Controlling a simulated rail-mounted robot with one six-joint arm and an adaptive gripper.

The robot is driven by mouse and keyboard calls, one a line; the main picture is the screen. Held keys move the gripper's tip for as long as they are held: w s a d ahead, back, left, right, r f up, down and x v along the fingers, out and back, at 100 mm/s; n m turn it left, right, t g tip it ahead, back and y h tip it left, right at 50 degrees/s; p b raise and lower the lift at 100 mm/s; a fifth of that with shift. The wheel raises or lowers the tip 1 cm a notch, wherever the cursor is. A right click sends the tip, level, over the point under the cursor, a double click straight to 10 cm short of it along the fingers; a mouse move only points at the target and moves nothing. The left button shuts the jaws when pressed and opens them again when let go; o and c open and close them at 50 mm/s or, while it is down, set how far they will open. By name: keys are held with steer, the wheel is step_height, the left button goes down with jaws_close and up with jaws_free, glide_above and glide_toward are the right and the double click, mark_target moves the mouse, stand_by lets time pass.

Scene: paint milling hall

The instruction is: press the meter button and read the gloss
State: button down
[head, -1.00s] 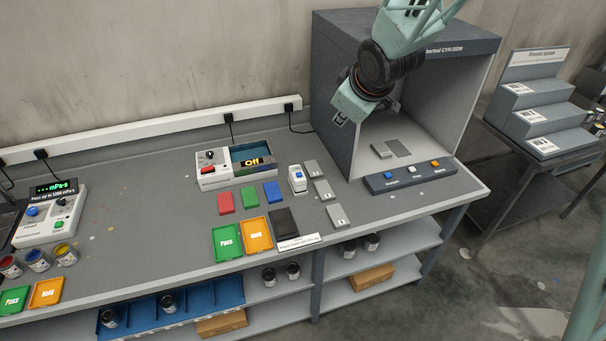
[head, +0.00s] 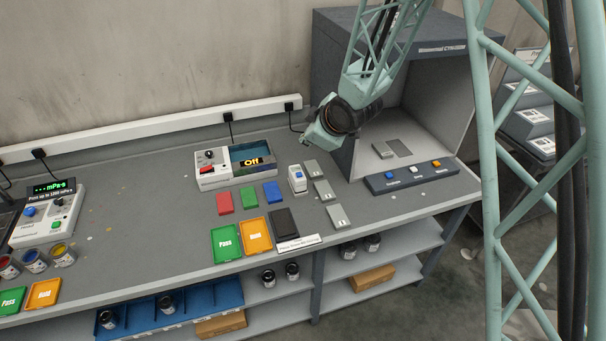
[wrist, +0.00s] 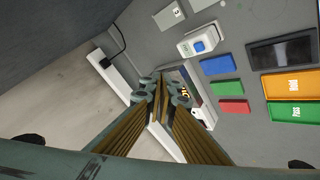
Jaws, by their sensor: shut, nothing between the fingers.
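A small white hand-size meter (head: 297,180) with a blue button on top stands on the grey bench, between the blue panel and the grey plates. It also shows in the wrist view (wrist: 188,49), with its blue button (wrist: 199,46) facing up. No reading can be made out on it. My gripper (head: 308,142) is shut and empty, above the bench behind the meter and in front of the light booth's left wall. In the wrist view my closed fingertips (wrist: 163,88) are apart from the meter, which lies above and to their right.
Red (head: 225,203), green (head: 249,197) and blue (head: 272,193) panels lie left of the meter; grey plates (head: 325,190) lie right. Pass (head: 226,256) and orange (head: 257,249) trays and a black pad (head: 284,222) lie in front. An "Off" device (head: 210,181) and light booth (head: 340,60) stand nearby.

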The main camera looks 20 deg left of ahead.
steer(key=shift+n+y, duration=0.3)
steer(key=shift+n, duration=0.1)
steer(key=shift+a+f, duration=1.4)
steer(key=shift+f, duration=0.3)
steer(key=shift+f, duration=0.15)
steer(key=b, duration=0.4)
glide_above(299, 175)
steer(key=shift+f, duration=3.1)
steer(key=shift+f+b, duration=1)
steer(key=shift+f, duration=0.15)
steer(key=shift+f+b, duration=0.9)
steer(key=shift+b, duration=0.2)
steer(key=shift+r, duration=0.2)
steer(key=shift+r+p, duration=0.35)
steer(key=shift+r, duration=0.35)
